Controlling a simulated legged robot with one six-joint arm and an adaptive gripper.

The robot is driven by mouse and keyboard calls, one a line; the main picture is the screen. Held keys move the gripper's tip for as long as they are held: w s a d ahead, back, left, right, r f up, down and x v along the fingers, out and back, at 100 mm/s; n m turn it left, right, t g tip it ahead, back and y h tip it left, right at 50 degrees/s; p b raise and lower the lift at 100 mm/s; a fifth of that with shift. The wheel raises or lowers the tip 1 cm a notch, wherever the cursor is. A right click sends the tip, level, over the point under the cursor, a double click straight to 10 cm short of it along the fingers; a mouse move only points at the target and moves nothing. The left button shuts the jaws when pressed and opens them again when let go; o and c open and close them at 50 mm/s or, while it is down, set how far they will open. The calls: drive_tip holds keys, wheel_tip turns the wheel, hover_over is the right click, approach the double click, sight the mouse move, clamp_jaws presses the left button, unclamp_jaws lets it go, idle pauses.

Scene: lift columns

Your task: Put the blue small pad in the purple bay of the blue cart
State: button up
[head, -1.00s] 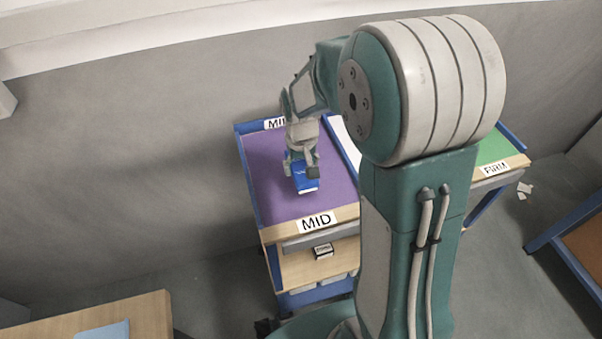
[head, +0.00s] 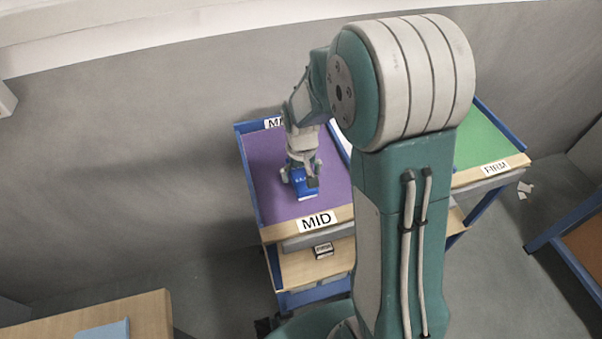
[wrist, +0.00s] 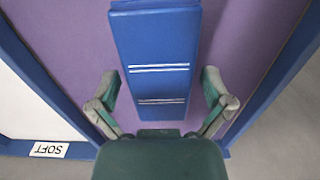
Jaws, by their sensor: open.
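The blue small pad (head: 303,184) is a narrow blue block with white stripes. It lies in the purple bay (head: 265,165) of the blue cart, whose front edge bears a MID label (head: 317,221). In the wrist view the pad (wrist: 152,50) runs lengthwise over the purple surface (wrist: 75,30). My gripper (head: 301,172) is at the pad in the head view. In the wrist view my gripper (wrist: 160,90) is open, one finger on each side of the pad, with gaps between.
The cart's white bay (wrist: 30,95), labelled SOFT (wrist: 48,149), adjoins the purple bay across a blue divider (wrist: 45,75). A green bay (head: 480,140), labelled FIRM, is at right. My arm hides the middle bay in the head view. A wooden table (head: 150,312) stands at lower left.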

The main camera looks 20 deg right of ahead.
sight(301, 173)
drive_tip(key=shift+r, duration=0.1)
wheel_tip(301, 173, up, 12)
drive_tip(key=s+r+t, duration=0.2)
drive_tip(key=s+r, duration=0.2)
drive_tip(key=s, duration=0.5)
drive_tip(key=s+r+t, duration=0.3)
drive_tip(key=s+r, duration=0.2)
drive_tip(key=s, duration=0.5)
drive_tip(key=shift+a+t, duration=0.2)
drive_tip(key=shift+t, duration=0.1)
